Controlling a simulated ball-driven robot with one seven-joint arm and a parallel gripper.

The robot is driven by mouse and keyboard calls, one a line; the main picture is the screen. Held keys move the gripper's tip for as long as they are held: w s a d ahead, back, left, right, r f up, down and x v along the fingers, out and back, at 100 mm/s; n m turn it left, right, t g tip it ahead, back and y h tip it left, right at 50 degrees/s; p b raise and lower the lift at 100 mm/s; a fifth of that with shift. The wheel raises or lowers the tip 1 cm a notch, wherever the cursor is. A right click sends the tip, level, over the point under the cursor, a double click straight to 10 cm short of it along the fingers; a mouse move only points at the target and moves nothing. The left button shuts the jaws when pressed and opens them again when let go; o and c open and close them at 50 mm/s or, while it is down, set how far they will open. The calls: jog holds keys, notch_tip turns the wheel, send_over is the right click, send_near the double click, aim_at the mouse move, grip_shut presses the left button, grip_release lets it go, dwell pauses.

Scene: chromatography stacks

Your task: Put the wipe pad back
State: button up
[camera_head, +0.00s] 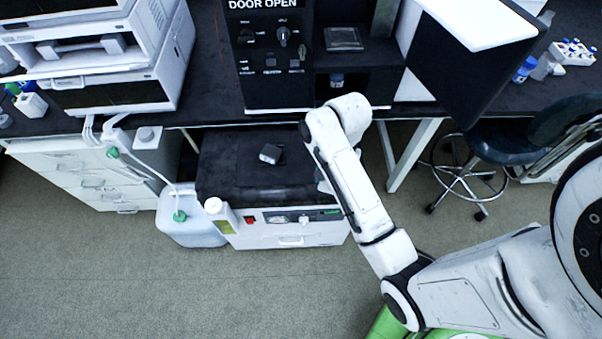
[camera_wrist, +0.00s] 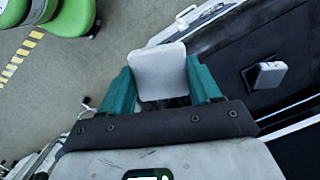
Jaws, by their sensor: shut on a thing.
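My gripper (camera_wrist: 159,82) has teal fingers and is shut on a pale grey, rounded-square pad (camera_wrist: 158,66), which I take to be the wipe pad. The pad sticks out between the fingertips in the wrist view, with floor and the edge of a bench unit beyond it. In the camera_head view my gripper is mostly hidden behind my forearm, at the right end of the low black-topped unit (camera_head: 228,185). The pad cannot be made out there.
A small grey block (camera_head: 270,153) lies on the black top; it also shows in the wrist view (camera_wrist: 266,75). A white-capped bottle (camera_head: 220,216) and a carboy (camera_head: 190,228) stand left. A stool (camera_head: 480,150) stands right. The floor in front is clear.

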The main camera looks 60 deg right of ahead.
jog(key=w+d+f, duration=0.3)
jog(key=w+f, duration=0.1)
jog(key=w, duration=0.4)
send_over(299, 175)
jog(key=f, duration=0.4)
jog(key=shift+s+d+f, duration=0.2)
jog(key=shift+s+f, duration=0.1)
jog(key=shift+s, duration=0.1)
jog(key=f, duration=0.3)
jog(key=shift+w+d+f+b, duration=0.1)
jog(key=shift+w+f+b, duration=0.05)
jog(key=shift+w+b, duration=0.25)
jog(key=shift+f, duration=0.4)
jog(key=shift+f, duration=0.1)
jog(key=shift+f, duration=0.1)
jog(key=o, duration=1.1)
